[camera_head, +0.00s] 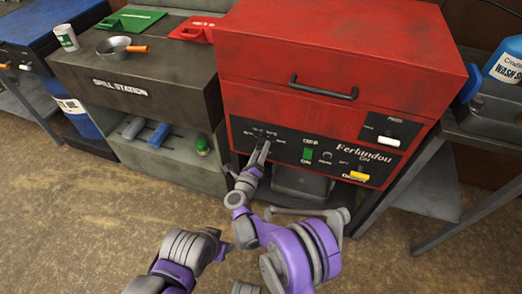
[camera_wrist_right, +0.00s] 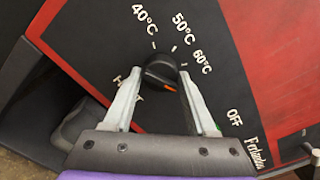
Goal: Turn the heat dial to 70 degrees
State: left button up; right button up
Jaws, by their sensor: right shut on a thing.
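The black heat dial (camera_wrist_right: 158,72) sits on the black control panel (camera_wrist_right: 95,60), with an orange mark on it that points to the lower right. Labels 40°C, 50°C, 60°C and OFF stand around it; a label at its lower left is partly covered by a finger. A label behind my right finger cannot be seen. My right gripper (camera_wrist_right: 160,76) has its two fingers on either side of the dial and is shut on it. In the head view my right gripper (camera_head: 260,146) reaches the panel's left part and covers most of the dial.
The red machine (camera_head: 340,50) has a handle (camera_head: 323,89), a green switch (camera_head: 308,154) and a yellow switch (camera_head: 359,176) near my right arm. A grey spill station (camera_head: 135,75) stands to the left. A side table with a blue bottle (camera_head: 503,62) stands at right.

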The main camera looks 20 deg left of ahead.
jog(key=shift+m, duration=0.5)
jog(key=o, duration=1.4)
